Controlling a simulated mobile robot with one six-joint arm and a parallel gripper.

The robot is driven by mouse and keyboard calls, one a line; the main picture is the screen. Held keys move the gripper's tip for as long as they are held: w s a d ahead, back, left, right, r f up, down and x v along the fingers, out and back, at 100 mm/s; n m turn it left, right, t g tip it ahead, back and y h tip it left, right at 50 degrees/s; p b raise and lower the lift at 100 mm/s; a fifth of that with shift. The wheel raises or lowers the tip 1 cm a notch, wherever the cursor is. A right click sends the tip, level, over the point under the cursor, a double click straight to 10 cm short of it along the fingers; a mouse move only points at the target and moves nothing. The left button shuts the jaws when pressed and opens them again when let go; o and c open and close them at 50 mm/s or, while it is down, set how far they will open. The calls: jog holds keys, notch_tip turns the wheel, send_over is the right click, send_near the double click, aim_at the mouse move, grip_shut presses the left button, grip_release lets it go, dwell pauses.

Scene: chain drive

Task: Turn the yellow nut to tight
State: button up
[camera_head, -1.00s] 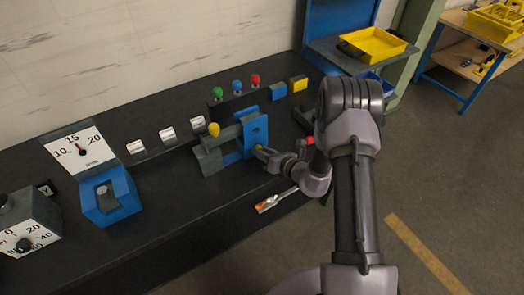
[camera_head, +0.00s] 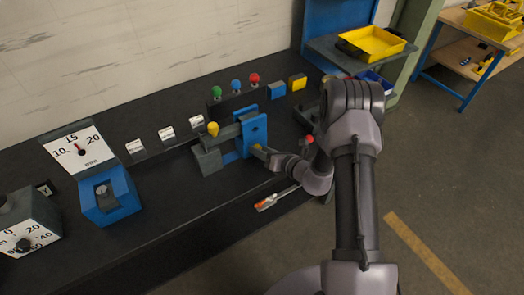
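The yellow nut (camera_head: 257,147) shows as a small yellow patch on the right face of the blue upright plate (camera_head: 254,131) of the chain drive fixture. My gripper (camera_head: 266,154) is at the nut, reaching in from the right. Its fingers are small and partly merge with the nut in this view. I cannot tell whether they are closed on it. The fixture also has a grey block (camera_head: 208,162) and a yellow knob (camera_head: 213,129) on top at its left.
A tool with an orange part (camera_head: 266,203) lies near the bench's front edge, below my gripper. Green (camera_head: 216,91), blue (camera_head: 236,86) and red (camera_head: 254,78) knobs stand behind the fixture. A dial gauge (camera_head: 82,150) stands at the left.

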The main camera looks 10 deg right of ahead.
dwell(0.3)
jog(key=p+v, duration=0.3)
jog(key=v, duration=1.4)
jog(key=shift+s, duration=0.15)
jog(key=shift+d, duration=0.1)
jog(key=s+a+r+n+g+y+b, duration=0.2)
jog(key=s+a+r+n+g, duration=0.15)
jog(key=a+r+n, duration=0.35)
jog(key=s+a+r+n+g+y+b, duration=0.25)
jog(key=a+r+n+g, duration=0.3)
jog(key=a+n, duration=0.35)
jog(key=s+d+r+n+t+h+b, duration=0.1)
jog(key=s+r+n+h+b, duration=0.1)
jog(key=s+n, duration=0.4)
jog(key=s+d+r+n+t+h+b, duration=0.1)
jog(key=s+d+r+n+h+b, duration=0.1)
jog(key=s+r+n+h, duration=0.2)
jog(key=s+n+h, duration=0.3)
jog(key=n, duration=0.3)
jog(key=shift+s+r+t, duration=0.25)
jog(key=shift+r+t, duration=0.05)
